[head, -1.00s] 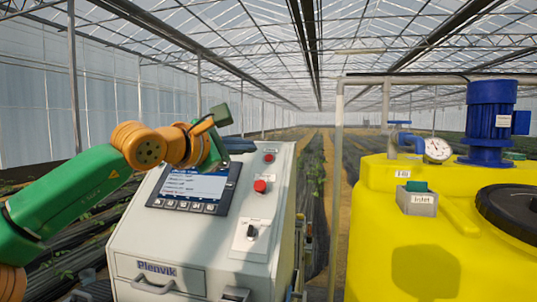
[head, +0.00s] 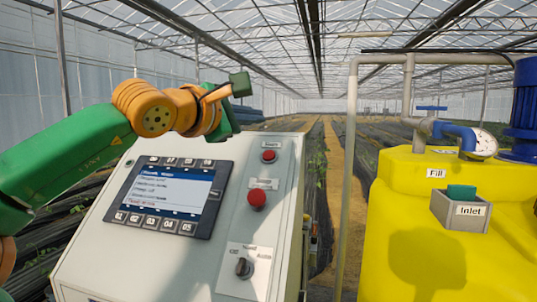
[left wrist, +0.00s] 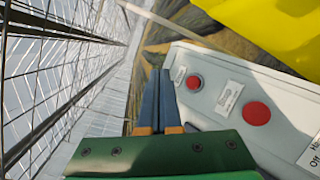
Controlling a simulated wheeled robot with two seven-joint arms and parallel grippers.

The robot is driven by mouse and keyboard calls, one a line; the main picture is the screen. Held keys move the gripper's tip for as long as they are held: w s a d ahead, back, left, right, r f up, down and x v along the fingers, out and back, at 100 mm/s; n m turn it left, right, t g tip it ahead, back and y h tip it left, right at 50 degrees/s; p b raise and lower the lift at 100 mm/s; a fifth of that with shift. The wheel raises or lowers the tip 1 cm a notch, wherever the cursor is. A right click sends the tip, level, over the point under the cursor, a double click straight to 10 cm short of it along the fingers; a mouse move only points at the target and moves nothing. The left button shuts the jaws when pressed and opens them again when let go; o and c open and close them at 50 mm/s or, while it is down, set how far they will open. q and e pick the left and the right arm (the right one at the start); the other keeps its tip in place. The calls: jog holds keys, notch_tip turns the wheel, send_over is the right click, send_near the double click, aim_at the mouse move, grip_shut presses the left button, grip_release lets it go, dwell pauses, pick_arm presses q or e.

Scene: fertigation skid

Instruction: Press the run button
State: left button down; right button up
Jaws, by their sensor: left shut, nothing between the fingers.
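A pale grey control console stands in front of me, with a sloped panel (head: 220,215). A small red button or lamp (head: 269,156) is near its top, with a small label above too small to read. A larger red mushroom button (head: 257,199) is below it, and a dark rotary switch (head: 243,267) lower still. Both red parts also show in the left wrist view, the small one (left wrist: 194,82) and the mushroom (left wrist: 256,113). I cannot read which is the run button. My left gripper (head: 250,116) is shut and empty beyond the panel's top edge. Its blue fingers (left wrist: 158,78) are left of the small red button, apart from it.
A display with keys (head: 172,190) fills the panel's left part. A grey pipe (head: 350,180) rises between. Crop rows lie behind.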

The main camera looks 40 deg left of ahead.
aim_at(271, 150)
pick_arm(q)
jog(key=w+a+f, duration=0.1)
jog(key=f, duration=0.1)
jog(key=w+a+f+b, duration=0.1)
jog(key=w+f, duration=0.1)
jog(key=w+a+f+b, duration=0.1)
jog(key=w+f, duration=0.1)
jog(key=shift+f, duration=0.1)
jog(key=shift+w+a+f, duration=0.3)
jog(key=shift+w+f, duration=0.05)
jog(key=shift+w, duration=0.1)
jog(key=shift+s+d+r, duration=0.1)
dwell(0.5)
dwell(1.0)
jog(key=shift+w+f, duration=0.3)
jog(key=shift+f, duration=0.05)
jog(key=shift+w+a+f+b, duration=0.2)
jog(key=shift+a+f+b, duration=0.1)
jog(key=shift+b, duration=0.1)
dwell(0.6)
dwell(0.3)
jog(key=shift+s+d+r, duration=0.2)
jog(key=shift+s+r, duration=0.25)
jog(key=shift+r, duration=0.15)
